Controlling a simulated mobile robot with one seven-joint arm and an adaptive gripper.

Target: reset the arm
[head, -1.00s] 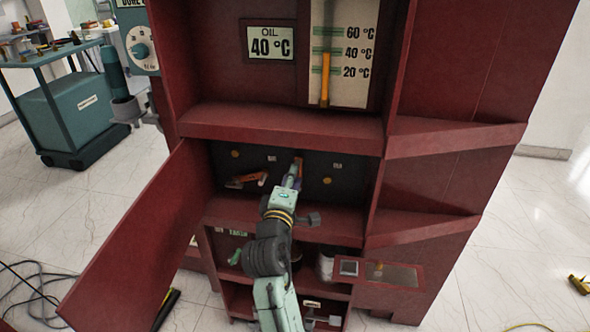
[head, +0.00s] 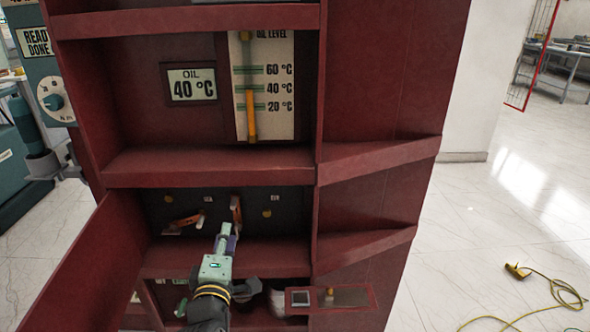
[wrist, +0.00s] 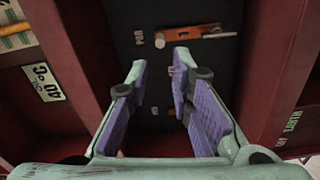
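My gripper (head: 228,236) is in front of the open middle compartment of the dark red cabinet (head: 375,95). The wrist view shows my gripper (wrist: 160,88) with its two purple-padded fingers apart and nothing between them. Beyond the fingers is the compartment's dark back panel (wrist: 140,20). An orange-handled lever (head: 186,220) lies tilted on the panel's left side, and it also shows in the wrist view (wrist: 190,33). A second orange lever (head: 236,209) stands nearly upright just above my gripper in the head view; whether they touch cannot be told.
The open cabinet door (head: 75,260) swings out at the left. A small shelf panel (head: 345,298) juts out at the lower right. A yellow tool with a cable (head: 518,271) lies on the floor at right, where the floor is largely clear.

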